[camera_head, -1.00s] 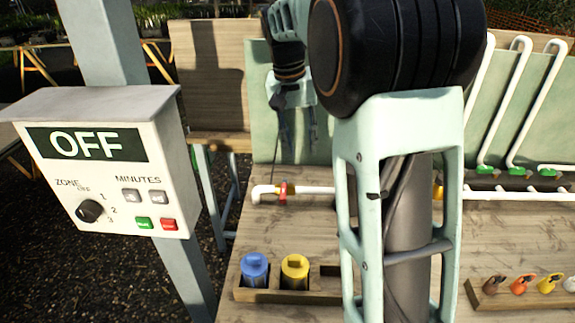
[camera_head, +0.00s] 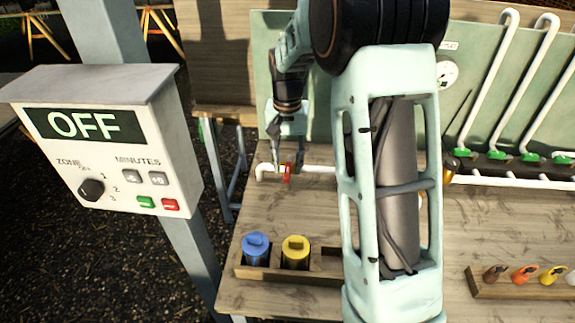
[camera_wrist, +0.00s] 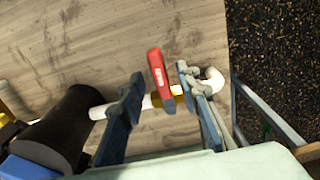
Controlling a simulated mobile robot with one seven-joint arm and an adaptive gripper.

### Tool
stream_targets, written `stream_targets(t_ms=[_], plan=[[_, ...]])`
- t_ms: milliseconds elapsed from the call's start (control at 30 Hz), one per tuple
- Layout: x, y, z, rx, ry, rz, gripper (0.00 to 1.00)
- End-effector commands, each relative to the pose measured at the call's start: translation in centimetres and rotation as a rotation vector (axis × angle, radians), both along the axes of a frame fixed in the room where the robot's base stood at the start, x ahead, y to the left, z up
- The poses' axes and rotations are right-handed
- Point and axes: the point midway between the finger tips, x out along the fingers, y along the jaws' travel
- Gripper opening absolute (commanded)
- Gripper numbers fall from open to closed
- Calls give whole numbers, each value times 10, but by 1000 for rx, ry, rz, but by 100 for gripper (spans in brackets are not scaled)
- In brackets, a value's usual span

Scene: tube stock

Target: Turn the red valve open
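The red valve (camera_head: 287,173) sits on a white pipe (camera_head: 320,169) at the back left of the bench. In the wrist view the red valve handle (camera_wrist: 158,70) lies across the white pipe (camera_wrist: 98,112), above a brass-coloured body (camera_wrist: 176,91). My gripper (camera_head: 288,157) points down just above the valve. Its fingers are apart, and in the wrist view my gripper (camera_wrist: 158,88) has one finger on each side of the handle. Gaps show between handle and fingers, so it holds nothing. My forearm hides part of the pipe to the right.
A control box (camera_head: 110,140) reading OFF stands on a post at the left. Blue (camera_head: 256,249) and yellow (camera_head: 295,252) capped cylinders sit in a wooden rack at the bench front. A gauge (camera_head: 445,73) and white bent pipes (camera_head: 497,85) are at the back right.

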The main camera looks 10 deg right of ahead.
Motion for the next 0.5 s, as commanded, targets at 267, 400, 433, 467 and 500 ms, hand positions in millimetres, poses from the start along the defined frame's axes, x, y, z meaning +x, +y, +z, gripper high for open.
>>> stream_targets(t_ms=[267,400,433,467,500], plan=[[0,0,-11,0,-1,0,30],[0,0,-10,0,-1,0,30],[0,0,-10,0,-1,0,28],[0,0,-10,0,-1,0,25],[0,0,-10,0,-1,0,20]])
